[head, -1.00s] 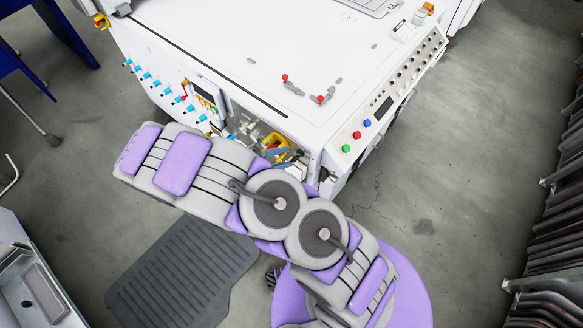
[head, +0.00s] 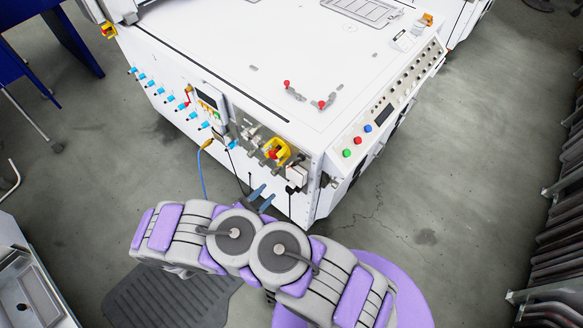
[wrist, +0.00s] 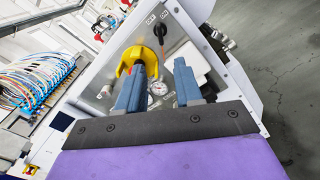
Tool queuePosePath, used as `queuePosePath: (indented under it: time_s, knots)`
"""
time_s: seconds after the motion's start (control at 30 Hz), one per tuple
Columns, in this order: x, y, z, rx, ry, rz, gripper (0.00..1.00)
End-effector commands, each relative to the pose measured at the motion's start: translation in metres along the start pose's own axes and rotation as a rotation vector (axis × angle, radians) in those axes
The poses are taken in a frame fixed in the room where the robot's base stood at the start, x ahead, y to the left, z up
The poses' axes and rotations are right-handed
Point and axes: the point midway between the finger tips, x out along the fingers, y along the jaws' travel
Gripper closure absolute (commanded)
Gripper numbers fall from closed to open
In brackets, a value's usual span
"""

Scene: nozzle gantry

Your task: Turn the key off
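My gripper (head: 262,196) is open and empty, its two blue fingers pointing at the machine's front panel. The yellow guard (head: 277,150) also shows in the head view. Nothing is held.
The white machine (head: 250,60) has a row of blue fittings (head: 168,98) and a small control screen (head: 208,97) on its front. Colored buttons (head: 357,140) are on its right console. In the wrist view, bundled cables (wrist: 30,80) lie left. Open floor is on the right.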

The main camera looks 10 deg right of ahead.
Motion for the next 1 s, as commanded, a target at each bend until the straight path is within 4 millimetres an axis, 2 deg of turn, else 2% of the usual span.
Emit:
queuePosePath:
  time_s: [0.2, 0.6, 0.8, 1.0]
  knots:
    - [0.045, -0.003, -0.001, -0.003, -0.005, -0.004, 0.65]
    - [0.118, -0.002, 0.0, -0.001, -0.005, -0.004, 0.65]
    - [0.136, -0.001, 0.001, -0.001, -0.004, -0.002, 0.65]
    - [0.14, 0.0, 0.001, -0.001, -0.003, 0.0, 0.65]
